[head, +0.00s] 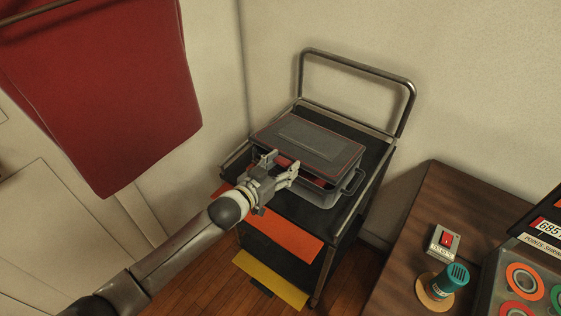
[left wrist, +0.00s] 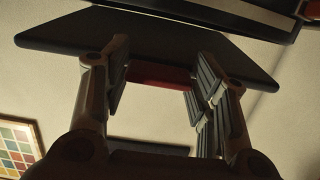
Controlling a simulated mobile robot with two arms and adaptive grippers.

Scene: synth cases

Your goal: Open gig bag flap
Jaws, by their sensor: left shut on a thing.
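The gig bag (head: 318,193) is a dark grey case with a side handle, lying on a black cart. Its flap (head: 306,142) is a grey panel with a thin orange-red border. The flap sits a little above the body at the front, with red showing in the gap. My left gripper (head: 281,163) is at the front edge of the flap, shut on it. In the left wrist view the flap (left wrist: 150,38) is a dark panel across the fingers (left wrist: 160,85); the exact contact is hard to see. My right gripper is not in view.
The cart has a metal push handle (head: 358,67) behind the bag. Orange (head: 283,236) and yellow (head: 270,280) panels stick out at its front. A red cloth (head: 110,95) hangs at left. A wooden table (head: 405,240) at right bears a red-switch box (head: 444,241) and a teal cylinder (head: 452,278).

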